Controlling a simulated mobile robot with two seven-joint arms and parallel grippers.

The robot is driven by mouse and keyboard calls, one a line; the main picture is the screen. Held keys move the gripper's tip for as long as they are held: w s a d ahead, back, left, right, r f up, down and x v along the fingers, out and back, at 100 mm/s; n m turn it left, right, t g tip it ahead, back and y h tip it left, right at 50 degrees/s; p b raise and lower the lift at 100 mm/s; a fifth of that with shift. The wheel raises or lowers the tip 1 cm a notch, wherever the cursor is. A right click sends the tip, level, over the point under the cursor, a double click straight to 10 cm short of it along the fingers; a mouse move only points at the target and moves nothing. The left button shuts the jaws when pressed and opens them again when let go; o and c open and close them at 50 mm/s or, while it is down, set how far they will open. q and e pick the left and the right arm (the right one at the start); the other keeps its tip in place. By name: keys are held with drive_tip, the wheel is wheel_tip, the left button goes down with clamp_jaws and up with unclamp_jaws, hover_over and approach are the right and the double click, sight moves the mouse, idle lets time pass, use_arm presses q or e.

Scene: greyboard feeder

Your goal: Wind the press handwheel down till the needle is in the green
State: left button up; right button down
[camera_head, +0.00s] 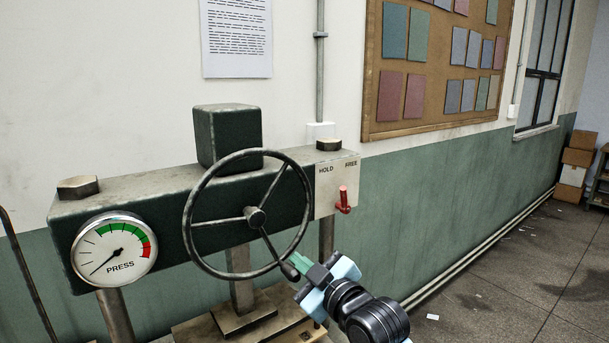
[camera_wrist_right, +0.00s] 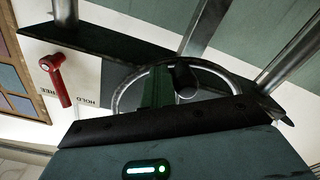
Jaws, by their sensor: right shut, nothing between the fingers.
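The press handwheel (camera_head: 255,217) is a dark spoked ring on the front of the dark green press beam. A short dark grip sits at its lower right rim. The PRESS gauge (camera_head: 114,250) is at the left end of the beam. Its needle points to the lower left, well away from the green arc at the top. My right gripper (camera_head: 297,263) is shut and empty, its green fingertips close to the rim's lower right; I cannot tell if they touch. The wheel also shows in the right wrist view (camera_wrist_right: 117,102), partly hidden by the gripper. My left gripper is not in view.
A red lever (camera_head: 343,200) hangs from a plate marked HOLD and FREE, on the FREE side. It also shows in the right wrist view (camera_wrist_right: 57,80). A pinboard (camera_head: 440,125) is on the wall. Cardboard boxes (camera_head: 577,157) stand far right.

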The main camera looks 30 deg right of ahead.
sight(295, 281)
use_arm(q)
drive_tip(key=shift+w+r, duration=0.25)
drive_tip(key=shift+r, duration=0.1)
use_arm(e)
drive_tip(key=shift+s+a+f, duration=0.1)
drive_tip(key=shift+a+f, duration=0.3)
drive_tip(key=shift+a, duration=0.3)
drive_tip(key=shift+s+a+f, duration=0.1)
drive_tip(key=shift+a+f, duration=0.3)
drive_tip(key=shift+a, duration=0.3)
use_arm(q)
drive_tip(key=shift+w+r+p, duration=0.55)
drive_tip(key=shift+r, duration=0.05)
use_arm(e)
drive_tip(key=a, duration=0.3)
drive_tip(key=shift+f, duration=0.3)
